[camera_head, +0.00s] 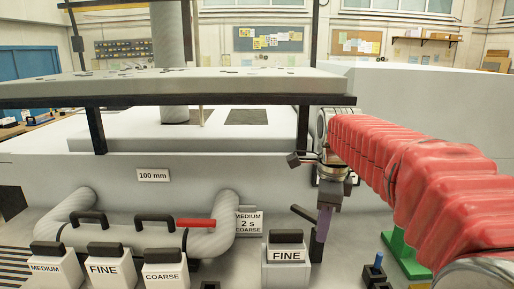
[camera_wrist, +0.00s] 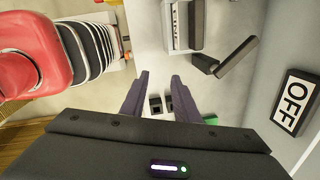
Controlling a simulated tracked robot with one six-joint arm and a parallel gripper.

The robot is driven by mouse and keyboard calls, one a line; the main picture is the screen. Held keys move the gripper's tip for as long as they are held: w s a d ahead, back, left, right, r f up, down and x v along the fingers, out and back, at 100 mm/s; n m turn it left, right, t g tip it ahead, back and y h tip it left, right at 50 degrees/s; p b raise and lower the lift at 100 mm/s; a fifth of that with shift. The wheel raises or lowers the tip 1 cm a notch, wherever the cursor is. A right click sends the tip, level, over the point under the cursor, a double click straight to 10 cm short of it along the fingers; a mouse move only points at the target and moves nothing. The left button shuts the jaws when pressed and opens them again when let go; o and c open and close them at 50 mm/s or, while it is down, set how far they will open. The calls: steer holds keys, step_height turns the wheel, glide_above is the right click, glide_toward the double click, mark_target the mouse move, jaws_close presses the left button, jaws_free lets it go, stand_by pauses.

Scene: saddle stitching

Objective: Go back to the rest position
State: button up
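My gripper (camera_head: 324,225) hangs pointing down at the end of my red-sleeved arm, right of the middle in the head view. In the wrist view its two dark purple fingers (camera_wrist: 160,85) stand apart, with nothing held between them. Small dark square-holed pieces (camera_wrist: 156,104) show beyond the gap, lower down on the grey surface. In the head view the gripper is beside a black lever (camera_head: 305,213) and to the right of and above the white block labelled FINE (camera_head: 287,256). Whether it touches the lever cannot be told.
White blocks labelled MEDIUM (camera_head: 46,268), FINE (camera_head: 103,269) and COARSE (camera_head: 165,278) stand front left. Behind are a bent grey pipe (camera_head: 75,205), a red handle (camera_head: 196,222) and a large machine (camera_head: 60,165). A green stand (camera_head: 405,255) is at right. An OFF sign (camera_wrist: 293,102) shows in the wrist view.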

steer(key=s+f+n+t, duration=0.2)
steer(key=s+f+n, duration=0.2)
steer(key=s+n, duration=0.6)
steer(key=s+f+n+t, duration=0.2)
steer(key=s+f+n, duration=0.2)
steer(key=s+n, duration=0.6)
steer(key=s, duration=0.2)
steer(key=shift+s+n, duration=0.4)
